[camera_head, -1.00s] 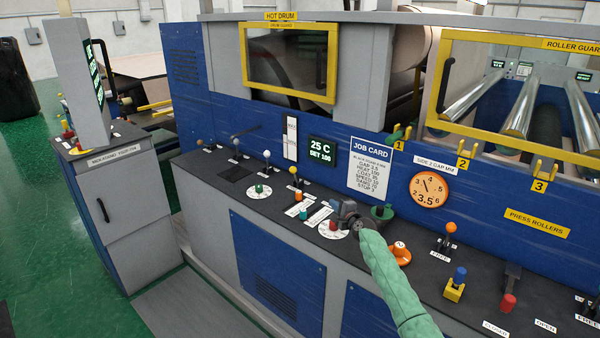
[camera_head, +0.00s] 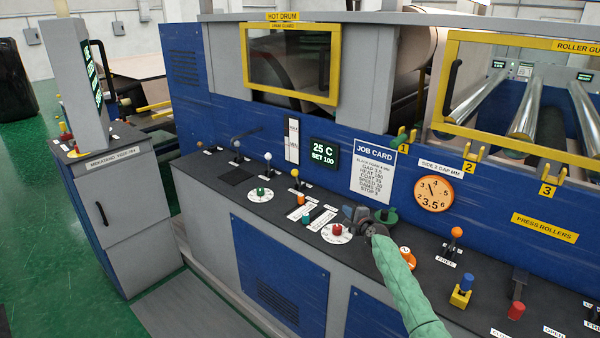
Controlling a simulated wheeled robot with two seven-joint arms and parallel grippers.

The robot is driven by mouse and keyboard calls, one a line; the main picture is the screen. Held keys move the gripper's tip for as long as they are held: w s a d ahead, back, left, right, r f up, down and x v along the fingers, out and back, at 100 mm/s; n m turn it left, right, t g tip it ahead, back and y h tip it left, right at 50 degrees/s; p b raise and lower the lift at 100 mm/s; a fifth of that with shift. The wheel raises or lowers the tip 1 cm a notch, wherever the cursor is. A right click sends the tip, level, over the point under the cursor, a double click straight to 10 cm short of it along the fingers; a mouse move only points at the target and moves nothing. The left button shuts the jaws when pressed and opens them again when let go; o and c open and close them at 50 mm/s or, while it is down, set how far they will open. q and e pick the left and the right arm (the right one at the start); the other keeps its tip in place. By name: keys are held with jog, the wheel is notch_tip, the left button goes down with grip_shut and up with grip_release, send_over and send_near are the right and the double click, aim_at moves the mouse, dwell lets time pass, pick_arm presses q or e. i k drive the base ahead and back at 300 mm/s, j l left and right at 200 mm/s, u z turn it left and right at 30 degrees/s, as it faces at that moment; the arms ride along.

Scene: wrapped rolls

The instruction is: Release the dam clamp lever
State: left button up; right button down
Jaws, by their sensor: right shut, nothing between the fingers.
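Several levers stand on the dark sloped console (camera_head: 215,172), and I cannot tell by label which is the dam clamp lever. An orange-knobbed lever (camera_head: 455,234) stands upright over a small white label at the right. A red-handled lever (camera_head: 516,309) lies lower right, and a blue knob on a yellow block (camera_head: 462,288) sits between them. My right gripper (camera_head: 351,212) is shut and empty just above the console, behind and right of a red-knobbed dial (camera_head: 337,229) and apart from it. It partly hides the green knob (camera_head: 386,215). My left gripper is out of view.
An orange knob (camera_head: 407,257) sits close right of my green-sleeved wrist. The job card (camera_head: 373,168), round orange gauge (camera_head: 433,193) and yellow hooks (camera_head: 470,153) are on the blue wall behind. Levers with white and yellow knobs stand at the left.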

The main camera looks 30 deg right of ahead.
aim_at(294, 171)
jog(key=i+l, duration=0.1)
jog(key=i, duration=0.75)
